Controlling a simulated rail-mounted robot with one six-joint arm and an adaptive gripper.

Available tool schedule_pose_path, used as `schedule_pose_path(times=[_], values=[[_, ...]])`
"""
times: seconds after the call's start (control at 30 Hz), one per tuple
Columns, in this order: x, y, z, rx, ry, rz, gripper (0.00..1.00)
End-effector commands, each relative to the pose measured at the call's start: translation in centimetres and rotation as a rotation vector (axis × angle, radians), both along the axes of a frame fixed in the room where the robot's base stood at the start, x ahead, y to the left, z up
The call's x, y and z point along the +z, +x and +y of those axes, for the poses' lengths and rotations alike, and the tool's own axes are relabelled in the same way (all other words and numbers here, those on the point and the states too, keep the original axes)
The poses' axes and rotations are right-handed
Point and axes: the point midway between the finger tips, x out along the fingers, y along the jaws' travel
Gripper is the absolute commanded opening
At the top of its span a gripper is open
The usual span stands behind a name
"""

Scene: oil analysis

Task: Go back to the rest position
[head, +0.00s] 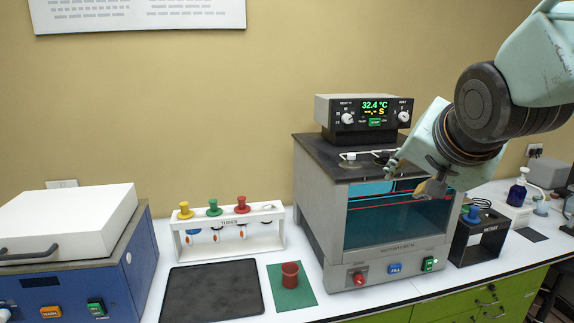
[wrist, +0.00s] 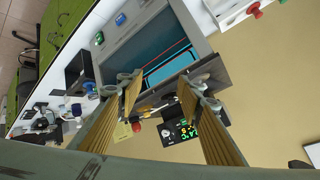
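My gripper (head: 414,177) is in front of and above the glass-fronted bath (head: 396,222), near the right part of its dark top. In the wrist view my gripper (wrist: 163,84) shows two ribbed fingers spread well apart, with nothing held between them. The bath's blue interior and a lit display unit (wrist: 183,130) show beyond the fingers. In the head view the display unit (head: 364,118) reads 32.4 °C. Part of the bath's top is hidden behind my gripper.
A white tube rack (head: 228,243) with yellow, green and red knobs stands left of the bath. A red piece (head: 290,275) sits on a green mat (head: 275,292) beside a black mat (head: 212,292). A blue machine (head: 75,270) is far left; a black holder (head: 478,240) is right.

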Motion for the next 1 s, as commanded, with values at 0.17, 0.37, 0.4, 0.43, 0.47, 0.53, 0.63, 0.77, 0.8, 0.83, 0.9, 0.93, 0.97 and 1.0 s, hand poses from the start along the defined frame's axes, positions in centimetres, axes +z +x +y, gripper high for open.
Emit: schedule_pose_path(times=[0.17, 0.37, 0.4, 0.43, 0.47, 0.53, 0.63, 0.77, 0.8, 0.83, 0.9, 0.93, 0.97, 1.0], values=[[-1.1, -4.9, 0.4, 0.056, -0.073, 0.092, 0.34], [-2.4, -10.6, 1.1, 0.134, -0.144, 0.198, 0.34], [-2.7, -11.7, 1.3, 0.151, -0.157, 0.219, 0.34], [-3.0, -12.6, 1.4, 0.166, -0.168, 0.236, 0.34], [-3.2, -13.5, 1.5, 0.181, -0.177, 0.251, 0.34], [-3.7, -15.6, 1.9, 0.214, -0.195, 0.287, 0.34], [-4.3, -18.6, 2.4, 0.266, -0.223, 0.339, 0.34], [-5.3, -22.6, 3.1, 0.341, -0.253, 0.404, 0.34], [-5.6, -23.8, 3.3, 0.365, -0.261, 0.423, 0.34], [-5.8, -24.7, 3.5, 0.384, -0.268, 0.437, 0.34], [-6.2, -26.8, 3.9, 0.425, -0.279, 0.467, 0.34], [-6.4, -27.6, 4.1, 0.443, -0.284, 0.480, 0.34], [-6.5, -28.4, 4.2, 0.460, -0.289, 0.490, 0.34], [-6.7, -29.4, 4.4, 0.480, -0.293, 0.505, 0.34]])
